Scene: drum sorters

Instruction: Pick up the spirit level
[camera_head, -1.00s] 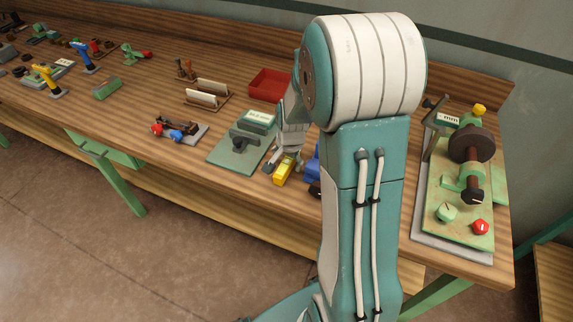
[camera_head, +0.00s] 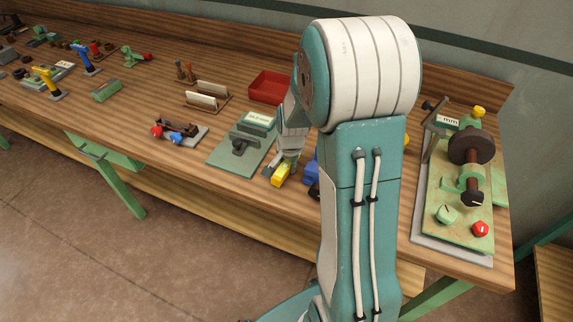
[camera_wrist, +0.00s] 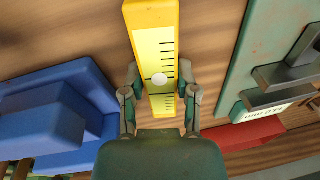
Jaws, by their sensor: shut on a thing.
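The spirit level is a yellow bar with a pale scale face, black marks and a white round bubble. In the wrist view the spirit level (camera_wrist: 153,40) runs up from between the fingers of my gripper (camera_wrist: 162,90). The two fingers press on its left and right sides, so the gripper is shut on it. In the head view the yellow end of the spirit level (camera_head: 282,175) shows below my gripper (camera_head: 287,158), near the front edge of the bench. My arm hides part of the bench behind it.
A green plate (camera_head: 232,158) with a dark clamp lies just left of the level. A blue object (camera_head: 311,173) stands close on its right, partly behind my arm. A red tray (camera_head: 268,86) is farther back. A gauge machine (camera_head: 460,200) stands at the right end of the bench (camera_head: 225,183).

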